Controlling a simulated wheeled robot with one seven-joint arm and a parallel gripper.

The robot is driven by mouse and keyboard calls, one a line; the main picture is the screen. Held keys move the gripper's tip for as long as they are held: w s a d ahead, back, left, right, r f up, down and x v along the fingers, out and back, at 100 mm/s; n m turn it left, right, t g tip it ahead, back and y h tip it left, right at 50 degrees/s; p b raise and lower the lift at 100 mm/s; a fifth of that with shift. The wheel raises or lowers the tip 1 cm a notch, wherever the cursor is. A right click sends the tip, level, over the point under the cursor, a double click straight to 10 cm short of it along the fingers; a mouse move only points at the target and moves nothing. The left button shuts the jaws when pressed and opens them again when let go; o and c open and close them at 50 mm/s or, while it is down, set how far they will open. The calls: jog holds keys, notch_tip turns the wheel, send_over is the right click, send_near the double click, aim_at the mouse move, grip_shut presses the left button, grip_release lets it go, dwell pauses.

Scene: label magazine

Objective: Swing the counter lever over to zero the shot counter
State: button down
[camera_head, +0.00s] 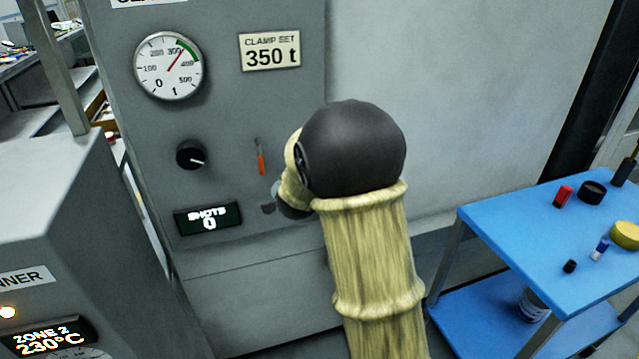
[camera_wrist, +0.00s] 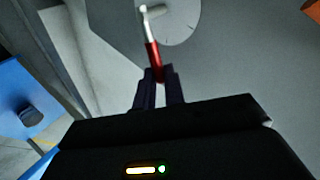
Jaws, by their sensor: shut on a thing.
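The counter lever (camera_wrist: 151,48) shows in the wrist view: a silver shaft with a red grip, standing on a pale round plate (camera_wrist: 180,22). My gripper (camera_wrist: 159,82) is shut on the red grip, with one dark finger on each side of it. The shot counter (camera_head: 209,218) is a dark display on the panel, left of my gripper, and reads SHOTS 0.
The panel also carries a pressure gauge (camera_head: 168,66), a CLAMP SET 350 t label (camera_head: 269,50), a black knob (camera_head: 191,155) and a small orange-red part (camera_head: 260,158). A blue cart (camera_head: 515,237) with small items stands at the right. A grey cabinet (camera_head: 50,195) stands at the left.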

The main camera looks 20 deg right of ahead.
dwell(0.3)
jog(key=c, duration=1.5)
grip_release()
jog(key=p+v, duration=0.2)
jog(key=v, duration=1.5)
jog(key=shift+s+r, duration=0.15)
jog(key=shift+s, duration=0.05)
jog(key=shift+w, duration=0.1)
